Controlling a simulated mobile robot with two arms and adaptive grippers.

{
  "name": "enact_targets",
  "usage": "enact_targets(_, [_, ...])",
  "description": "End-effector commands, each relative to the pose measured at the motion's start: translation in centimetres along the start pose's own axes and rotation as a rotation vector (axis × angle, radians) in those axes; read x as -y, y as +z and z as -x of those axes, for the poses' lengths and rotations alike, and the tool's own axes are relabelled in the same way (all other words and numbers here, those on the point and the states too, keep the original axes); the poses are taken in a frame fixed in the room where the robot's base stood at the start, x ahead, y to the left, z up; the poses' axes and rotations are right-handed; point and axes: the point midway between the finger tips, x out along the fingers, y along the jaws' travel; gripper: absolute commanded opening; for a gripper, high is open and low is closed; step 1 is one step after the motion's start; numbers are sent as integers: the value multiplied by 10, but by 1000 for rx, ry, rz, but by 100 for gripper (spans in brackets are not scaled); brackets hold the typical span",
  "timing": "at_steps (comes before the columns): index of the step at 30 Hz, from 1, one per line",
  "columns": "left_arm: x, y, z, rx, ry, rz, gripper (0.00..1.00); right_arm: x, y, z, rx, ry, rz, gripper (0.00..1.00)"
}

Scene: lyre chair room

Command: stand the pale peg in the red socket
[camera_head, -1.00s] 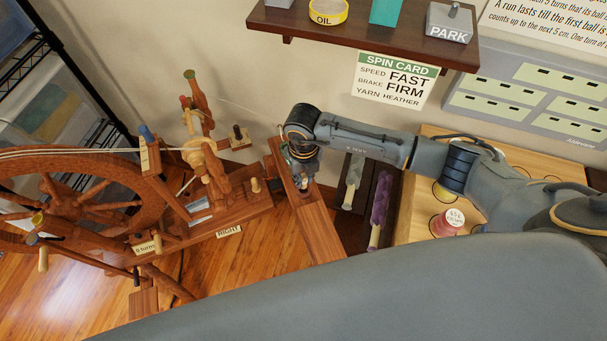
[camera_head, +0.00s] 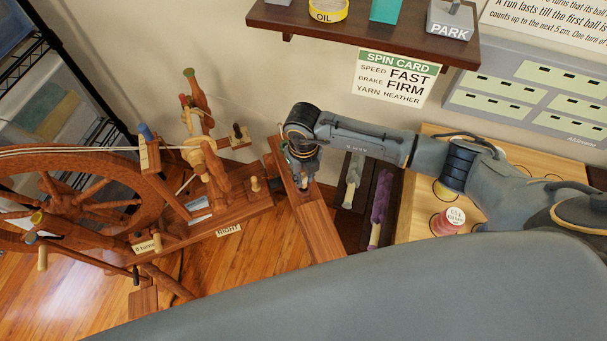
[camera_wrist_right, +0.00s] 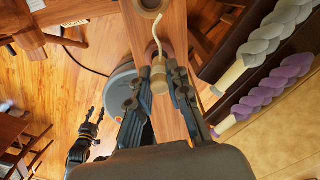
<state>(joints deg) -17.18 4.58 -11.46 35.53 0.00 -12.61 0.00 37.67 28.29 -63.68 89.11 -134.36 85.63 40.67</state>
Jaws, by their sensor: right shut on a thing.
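My right gripper (camera_wrist_right: 160,75) points down over a narrow wooden plank (camera_head: 313,225). In the right wrist view its fingers are shut on the pale peg (camera_wrist_right: 158,83), a short wooden cylinder. In the head view the gripper (camera_head: 303,180) is small, and the peg there is hard to make out. A red-tipped part (camera_head: 185,101) shows on the upright of the spinning wheel; I cannot tell whether it is the red socket. My left gripper (camera_wrist_right: 94,116) shows at the lower left of the wrist view, its fingers apart and empty.
The spinning wheel (camera_head: 100,205) stands left of the plank. Grey (camera_head: 353,180) and purple (camera_head: 380,208) yarn hanks lie to the right, before a pale wooden top (camera_head: 412,205) with a pink spool (camera_head: 447,222). A dark shelf (camera_head: 360,28) hangs above.

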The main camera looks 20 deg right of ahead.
Motion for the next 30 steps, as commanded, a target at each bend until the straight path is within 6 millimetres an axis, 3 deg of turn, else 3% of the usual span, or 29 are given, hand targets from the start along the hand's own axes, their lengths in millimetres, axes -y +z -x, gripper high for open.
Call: enact_targets(30, [0,1,-6,0,0,0,40,0,0,-6,0,0,0,0])
